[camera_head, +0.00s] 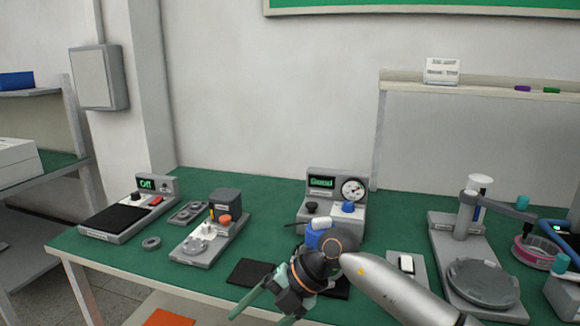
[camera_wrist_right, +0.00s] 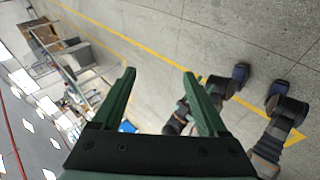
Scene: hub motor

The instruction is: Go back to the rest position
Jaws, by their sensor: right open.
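My right arm comes in from the right in the head view. Its gripper (camera_head: 262,314) is over the front edge of the green table (camera_head: 385,197), with its green fingers pointing down and left. In the right wrist view the two fingers (camera_wrist_right: 158,73) are apart, with nothing between them. My left gripper is not seen in the head view. A tester with a "Good" display and a dial (camera_head: 352,190) stands behind my right wrist, which partly hides a blue part (camera_head: 316,236) in front of it.
A scale-like unit reading "Off" (camera_head: 129,215) and a grey fixture (camera_head: 208,245) stand at left. A round grey fixture (camera_head: 480,283) and a pink dish (camera_head: 535,250) stand at right. The right wrist view shows grey floor with a yellow line (camera_wrist_right: 130,42).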

